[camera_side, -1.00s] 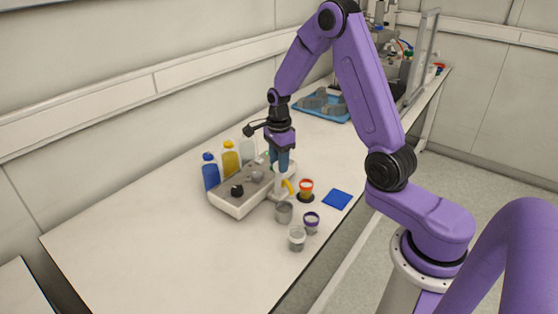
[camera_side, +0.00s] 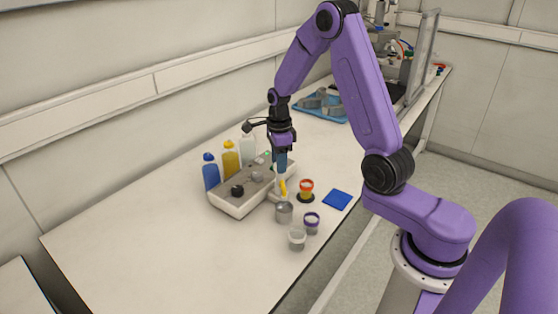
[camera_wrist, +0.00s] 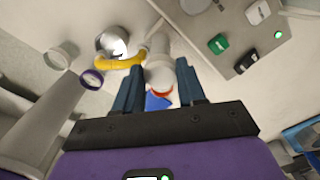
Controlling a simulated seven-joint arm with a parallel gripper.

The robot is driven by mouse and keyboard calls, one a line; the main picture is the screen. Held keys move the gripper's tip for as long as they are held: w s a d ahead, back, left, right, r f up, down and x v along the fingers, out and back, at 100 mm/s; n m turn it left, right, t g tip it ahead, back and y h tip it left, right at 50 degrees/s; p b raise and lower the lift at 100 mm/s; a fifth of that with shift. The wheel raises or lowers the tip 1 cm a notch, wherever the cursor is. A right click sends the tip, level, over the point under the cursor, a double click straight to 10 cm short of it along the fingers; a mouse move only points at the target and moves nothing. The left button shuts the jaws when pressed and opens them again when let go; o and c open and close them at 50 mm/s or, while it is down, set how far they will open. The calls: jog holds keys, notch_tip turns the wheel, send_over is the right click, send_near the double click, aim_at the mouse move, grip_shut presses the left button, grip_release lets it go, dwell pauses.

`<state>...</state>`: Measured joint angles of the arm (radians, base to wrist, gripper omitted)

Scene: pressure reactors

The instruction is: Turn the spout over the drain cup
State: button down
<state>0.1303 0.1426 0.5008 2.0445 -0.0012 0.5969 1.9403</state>
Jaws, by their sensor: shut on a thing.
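The yellow curved spout (camera_side: 283,189) comes off a white upright post at the front of the grey machine. My gripper (camera_side: 281,172) points down and is shut on the spout's post, its blue fingers on either side. In the wrist view the spout (camera_wrist: 122,63) runs left from the white post (camera_wrist: 158,68) between my fingers (camera_wrist: 160,85). Its tip is at the edge of a metal cup (camera_wrist: 112,41), which the side view shows just below the spout (camera_side: 284,213). Nothing marks which cup is the drain cup.
An orange-rimmed cup (camera_side: 306,188) stands right of the spout, near a blue pad (camera_side: 337,200). A purple-rimmed cup (camera_side: 311,224) and a clear cup (camera_side: 297,240) stand in front. Blue, yellow and white bottles (camera_side: 230,160) stand behind the machine (camera_side: 240,204).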

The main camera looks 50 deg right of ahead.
jog(key=c, duration=0.6)
grip_release()
jog(key=shift+c, duration=0.2)
notch_tip(320, 180, up, 18)
jog(key=shift+f, duration=0.2)
jog(key=s+a+f+n, duration=0.1)
jog(key=s+a+n, duration=0.4)
jog(key=a+n, duration=0.3)
jog(key=s+a+f+n, duration=0.1)
jog(key=s+a+n, duration=0.45)
jog(key=n, duration=0.45)
jog(key=s+a+f+n, duration=0.1)
jog(key=s+f+n, duration=0.1)
jog(key=s+n, duration=0.7)
jog(key=s+a+f+n, duration=0.1)
jog(key=s+f+n, duration=0.1)
jog(key=s+n, duration=0.7)
jog(key=shift+s+a+n, duration=0.3)
jog(key=shift+s+n, duration=0.1)
jog(key=shift+n, duration=0.6)
